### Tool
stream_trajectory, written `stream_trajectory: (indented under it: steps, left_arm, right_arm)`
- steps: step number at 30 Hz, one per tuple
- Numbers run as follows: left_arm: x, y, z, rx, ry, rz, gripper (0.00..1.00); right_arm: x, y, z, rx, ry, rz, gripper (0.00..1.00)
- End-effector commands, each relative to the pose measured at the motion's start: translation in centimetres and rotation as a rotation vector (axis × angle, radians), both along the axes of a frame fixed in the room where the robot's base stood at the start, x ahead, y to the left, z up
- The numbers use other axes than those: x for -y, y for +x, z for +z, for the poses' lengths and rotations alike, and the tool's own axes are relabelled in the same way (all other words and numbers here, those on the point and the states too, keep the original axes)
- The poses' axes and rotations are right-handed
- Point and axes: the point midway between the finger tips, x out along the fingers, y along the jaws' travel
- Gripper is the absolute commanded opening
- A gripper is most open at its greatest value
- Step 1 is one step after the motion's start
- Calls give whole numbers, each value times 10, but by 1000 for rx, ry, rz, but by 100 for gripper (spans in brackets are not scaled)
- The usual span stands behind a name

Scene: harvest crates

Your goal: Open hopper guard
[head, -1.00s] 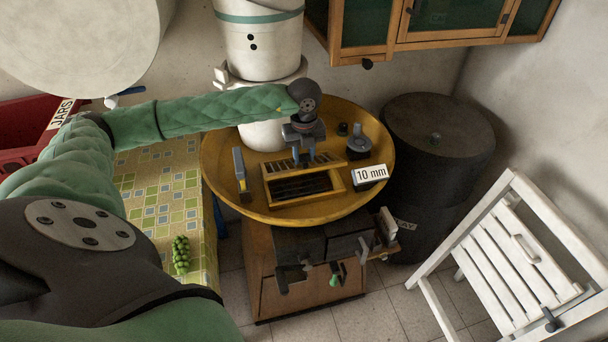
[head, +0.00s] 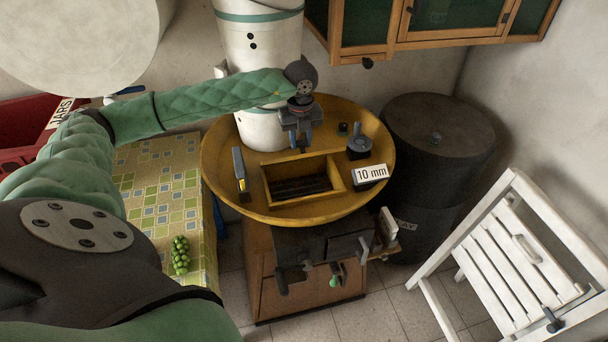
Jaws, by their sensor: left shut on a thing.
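The yellow hopper (head: 222,178) is a wide round pan with a rectangular framed opening (head: 305,199) in its middle. Dark bars or rollers show down inside the opening. The slatted guard no longer lies over it; it appears stood up at the opening's back edge, nearly edge-on and partly hidden by my gripper. My left gripper (head: 302,148) is at that back edge, pointing down, shut on what seems to be the guard's edge. My right gripper is out of view.
On the pan are a yellow-and-black tool (head: 240,169), a dark round knob part (head: 359,146) and a "10 mm" block (head: 370,174). A white bucket (head: 262,50) stands behind, a dark barrel (head: 440,140) and white folding chair (head: 515,255) at right. Green grapes (head: 180,255) lie on the tiled table.

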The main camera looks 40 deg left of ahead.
Motion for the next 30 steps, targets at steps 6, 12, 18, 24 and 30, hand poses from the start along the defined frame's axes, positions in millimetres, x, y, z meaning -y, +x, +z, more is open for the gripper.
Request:
stream_trajectory:
  steps: [6, 12, 18, 24, 30]
  left_arm:
    - [-2, 1, 0, 1, 2, 3, 2]
    - [-8, 6, 3, 1, 3, 4, 2]
    - [-17, 14, 8, 2, 2, 4, 2]
    - [-26, 22, 13, 1, 2, 3, 2]
    - [-32, 26, 16, 1, 2, 3, 2]
  right_arm:
    - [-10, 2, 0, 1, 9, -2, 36]
    - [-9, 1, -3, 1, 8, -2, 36]
    - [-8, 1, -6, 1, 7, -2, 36]
    - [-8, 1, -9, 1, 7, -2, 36]
    - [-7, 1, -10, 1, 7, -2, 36]
